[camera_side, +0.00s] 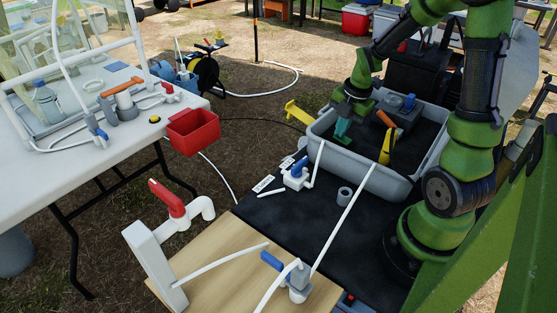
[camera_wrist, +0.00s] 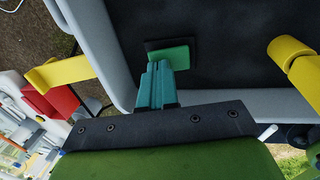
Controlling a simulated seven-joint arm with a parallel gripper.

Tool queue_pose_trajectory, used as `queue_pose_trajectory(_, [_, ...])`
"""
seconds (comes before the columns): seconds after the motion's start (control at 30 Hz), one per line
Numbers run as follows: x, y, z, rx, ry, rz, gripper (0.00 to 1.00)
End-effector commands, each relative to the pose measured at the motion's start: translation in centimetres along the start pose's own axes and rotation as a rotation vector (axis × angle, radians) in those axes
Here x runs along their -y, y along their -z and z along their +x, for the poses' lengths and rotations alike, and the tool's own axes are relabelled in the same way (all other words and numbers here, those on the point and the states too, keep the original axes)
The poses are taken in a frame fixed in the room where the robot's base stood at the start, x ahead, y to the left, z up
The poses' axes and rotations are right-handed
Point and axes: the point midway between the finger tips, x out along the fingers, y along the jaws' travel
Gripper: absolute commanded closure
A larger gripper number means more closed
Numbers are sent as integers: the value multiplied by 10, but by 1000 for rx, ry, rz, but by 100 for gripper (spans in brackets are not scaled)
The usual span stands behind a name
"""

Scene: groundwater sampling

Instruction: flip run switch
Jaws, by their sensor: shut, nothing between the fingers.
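A green rocker in a small dark frame, which looks like the run switch (camera_wrist: 171,55), sits on the dark surface inside the grey tub (camera_wrist: 80,45). My gripper (camera_wrist: 158,72) has teal fingers, closed together and empty. Its fingertips are right at the left part of the green rocker; I cannot tell whether they touch it. In the side view my gripper (camera_side: 342,130) reaches down at the left part of the grey tub (camera_side: 372,180). The switch does not show clearly there, and its position cannot be told.
A yellow bracket (camera_side: 298,113) sticks out left of the tub. A yellow part (camera_side: 386,146) and a grey box with a blue knob (camera_side: 409,101) are in the tub. A white hose (camera_side: 345,220) leans at its front. A blue-handled valve (camera_side: 298,174) stands on the black mat.

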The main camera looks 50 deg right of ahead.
Motion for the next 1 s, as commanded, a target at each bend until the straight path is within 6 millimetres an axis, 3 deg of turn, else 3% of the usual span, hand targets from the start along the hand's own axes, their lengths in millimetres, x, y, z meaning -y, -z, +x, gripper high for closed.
queue_pose_trajectory(0.53, [-2,1,8,-5,61,-4,100])
queue_pose_trajectory(1.0, [8,1,6,-6,62,1,100])
